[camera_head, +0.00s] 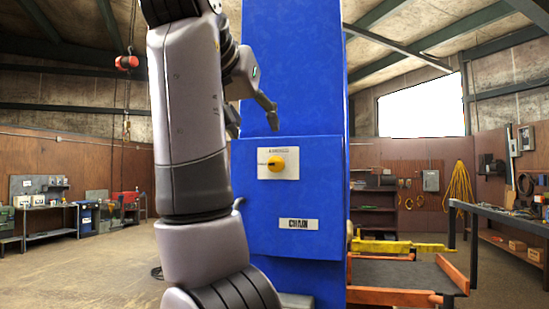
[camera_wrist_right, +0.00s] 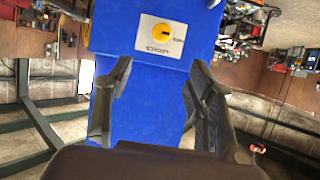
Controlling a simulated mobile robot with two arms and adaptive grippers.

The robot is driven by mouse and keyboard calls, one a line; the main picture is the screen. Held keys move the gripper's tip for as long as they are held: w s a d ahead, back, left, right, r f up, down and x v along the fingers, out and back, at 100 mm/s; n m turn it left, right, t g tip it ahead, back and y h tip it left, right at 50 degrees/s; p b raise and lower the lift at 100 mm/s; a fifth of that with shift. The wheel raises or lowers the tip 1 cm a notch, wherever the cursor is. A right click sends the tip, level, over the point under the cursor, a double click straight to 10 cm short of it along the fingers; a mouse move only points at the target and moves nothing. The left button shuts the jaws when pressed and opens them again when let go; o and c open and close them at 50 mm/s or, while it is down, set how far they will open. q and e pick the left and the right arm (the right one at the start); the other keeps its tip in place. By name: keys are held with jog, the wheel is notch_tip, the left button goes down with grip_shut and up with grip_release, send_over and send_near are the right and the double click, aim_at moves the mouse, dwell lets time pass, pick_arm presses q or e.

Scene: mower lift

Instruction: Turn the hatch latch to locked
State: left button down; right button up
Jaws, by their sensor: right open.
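The hatch latch is a round yellow knob (camera_head: 278,163) on a white plate (camera_head: 292,155) on the blue lift housing. It also shows in the right wrist view (camera_wrist_right: 161,38), upside down. Its dark mark points left in the head view, at small lettering. Another label at the plate's top, small and blurred, seems to read LOCKED. My right gripper (camera_head: 253,120) is open and empty, above the knob and apart from it. In the wrist view its fingers (camera_wrist_right: 160,66) stand spread on either side of the plate's line. My left gripper is not in view.
A blue column (camera_head: 300,70) rises behind the gripper. A CHAIN label (camera_head: 298,224) sits lower on the housing. Orange and yellow lift parts (camera_head: 400,270) stand at the right. The front of the plate is clear.

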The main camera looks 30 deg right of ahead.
aim_at(275, 161)
jog(key=p+x, duration=0.5)
jog(key=x, duration=1.1)
jog(key=c, duration=1.1)
